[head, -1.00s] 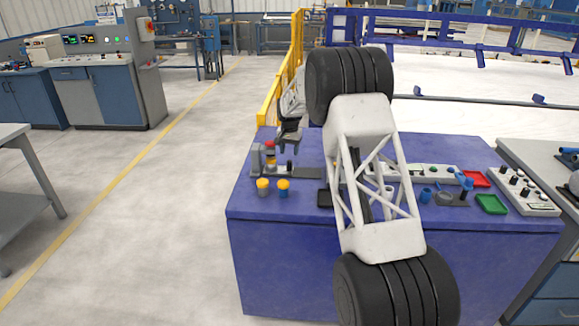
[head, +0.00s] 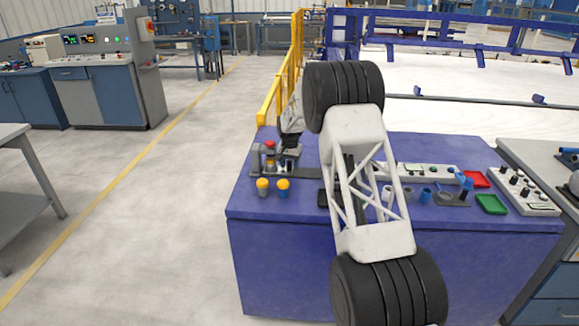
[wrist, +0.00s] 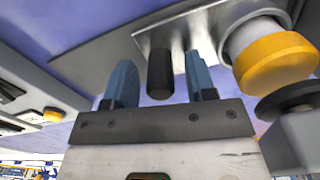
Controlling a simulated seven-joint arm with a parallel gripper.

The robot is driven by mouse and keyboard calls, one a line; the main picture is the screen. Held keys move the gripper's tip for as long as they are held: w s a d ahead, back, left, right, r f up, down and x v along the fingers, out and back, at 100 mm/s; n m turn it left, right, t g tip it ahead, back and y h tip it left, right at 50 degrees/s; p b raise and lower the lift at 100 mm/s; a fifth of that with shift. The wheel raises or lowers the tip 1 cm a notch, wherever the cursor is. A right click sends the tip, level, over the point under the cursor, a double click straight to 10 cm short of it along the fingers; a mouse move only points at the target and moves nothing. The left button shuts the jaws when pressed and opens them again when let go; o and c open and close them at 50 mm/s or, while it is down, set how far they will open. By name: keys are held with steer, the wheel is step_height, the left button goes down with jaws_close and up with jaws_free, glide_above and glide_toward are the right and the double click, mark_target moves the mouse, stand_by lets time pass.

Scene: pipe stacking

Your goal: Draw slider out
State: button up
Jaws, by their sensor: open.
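The slider shows in the wrist view as a bright metal plate (wrist: 180,32) with an upright black knob (wrist: 160,75). My gripper (wrist: 159,66) is open, with one blue finger on each side of the knob and visible gaps between. In the head view my gripper (head: 290,158) is low over the grey slider fixture (head: 262,173) at the left of the blue table. The gripper hides the knob there. A dark rail (head: 306,173) runs to the right from the fixture.
A yellow-capped white cylinder (wrist: 275,58) and a black disc (wrist: 288,100) stand close by the right finger. Two yellow-topped pegs (head: 263,186) stand in front of the fixture. Red (head: 475,179) and green (head: 491,204) trays lie at the right of the table (head: 300,208).

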mark_target(316, 173)
steer(key=shift+f, duration=0.35)
jaws_close()
steer(key=shift+d, duration=0.15)
steer(key=d, duration=1.1)
steer(key=shift+d, duration=0.1)
steer(key=shift+c, duration=0.6)
jaws_free()
steer(key=shift+d, duration=0.15)
steer(key=shift+o, duration=0.6)
